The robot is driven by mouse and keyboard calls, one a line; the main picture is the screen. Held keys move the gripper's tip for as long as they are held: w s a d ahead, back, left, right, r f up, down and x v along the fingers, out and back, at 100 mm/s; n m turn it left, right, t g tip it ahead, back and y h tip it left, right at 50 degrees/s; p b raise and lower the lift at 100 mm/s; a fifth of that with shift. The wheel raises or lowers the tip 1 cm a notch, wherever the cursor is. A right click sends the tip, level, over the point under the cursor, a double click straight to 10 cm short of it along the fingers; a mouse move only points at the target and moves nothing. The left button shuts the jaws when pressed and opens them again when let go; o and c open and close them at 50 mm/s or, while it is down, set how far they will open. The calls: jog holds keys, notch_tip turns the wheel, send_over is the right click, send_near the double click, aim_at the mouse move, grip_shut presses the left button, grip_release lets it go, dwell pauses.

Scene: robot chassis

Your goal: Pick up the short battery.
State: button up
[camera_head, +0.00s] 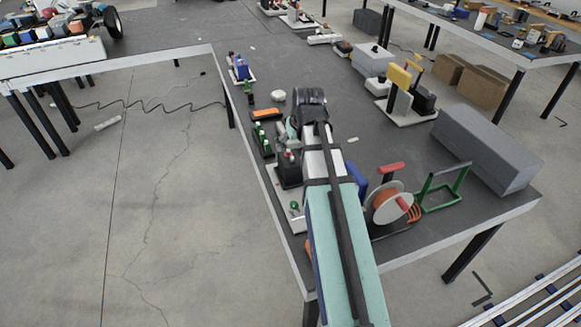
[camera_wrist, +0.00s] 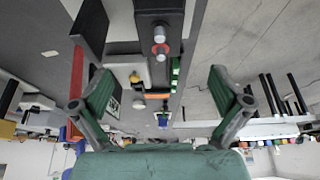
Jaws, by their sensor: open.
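My gripper (camera_wrist: 160,95) is open in the wrist view, its two green-padded fingers wide apart with nothing held between them. In the head view my arm reaches over the table and largely hides the gripper. I cannot tell for sure which thing is the short battery. A dark box with grey and red round parts (camera_wrist: 160,40) shows beyond the fingers at the top of the wrist view. In the head view, a black holder with green-topped pieces (camera_head: 263,140) and a dark box (camera_head: 288,170) stand left of my arm.
An orange-topped item (camera_head: 266,114) lies near the table's left edge. Right of my arm stand an orange cable reel (camera_head: 388,205), a green frame (camera_head: 440,188) and a long grey box (camera_head: 487,148). The dark tabletop (camera_head: 385,147) has free room between them.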

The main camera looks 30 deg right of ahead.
aim_at(290, 160)
jog(key=shift+p+x, duration=1.65)
jog(key=shift+x, duration=4.6)
jog(key=c, duration=1.5)
jog(key=shift+r, duration=0.1)
jog(key=c, duration=0.4)
